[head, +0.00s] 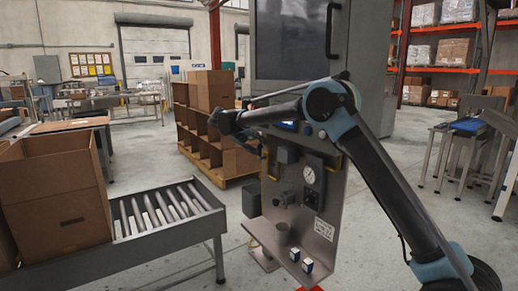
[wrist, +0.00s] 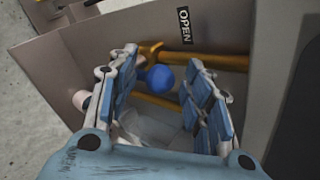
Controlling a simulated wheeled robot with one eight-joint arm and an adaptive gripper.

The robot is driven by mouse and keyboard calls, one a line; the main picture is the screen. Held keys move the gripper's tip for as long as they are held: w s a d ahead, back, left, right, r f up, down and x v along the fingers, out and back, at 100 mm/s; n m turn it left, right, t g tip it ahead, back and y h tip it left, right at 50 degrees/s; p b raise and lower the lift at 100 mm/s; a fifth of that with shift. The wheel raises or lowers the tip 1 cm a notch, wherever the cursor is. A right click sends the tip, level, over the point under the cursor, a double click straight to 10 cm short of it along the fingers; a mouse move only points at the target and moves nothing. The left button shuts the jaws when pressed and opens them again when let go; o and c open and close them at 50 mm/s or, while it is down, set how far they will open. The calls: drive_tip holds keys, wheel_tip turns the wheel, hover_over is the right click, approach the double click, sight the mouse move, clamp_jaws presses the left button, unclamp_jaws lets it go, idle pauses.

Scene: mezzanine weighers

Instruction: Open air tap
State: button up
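The air tap shows in the wrist view as a round blue knob (wrist: 159,78) by a brass-coloured pipe (wrist: 205,62). My gripper (wrist: 164,62) is open, one finger on each side of the blue knob. A gap shows between the knob and the right finger; contact on the left is unclear. In the head view my arm reaches across the front of the grey control panel (head: 325,205), with the gripper end near the panel's left edge. The tap is not distinguishable there.
A large screen cabinet (head: 295,40) stands above. A roller conveyor (head: 165,210) with a cardboard box (head: 60,190) is at left.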

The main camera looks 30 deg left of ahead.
drive_tip(key=v, duration=1.1)
drive_tip(key=shift+s+a+r, duration=0.2)
drive_tip(key=shift+r, duration=0.1)
drive_tip(key=shift+d+r, duration=0.1)
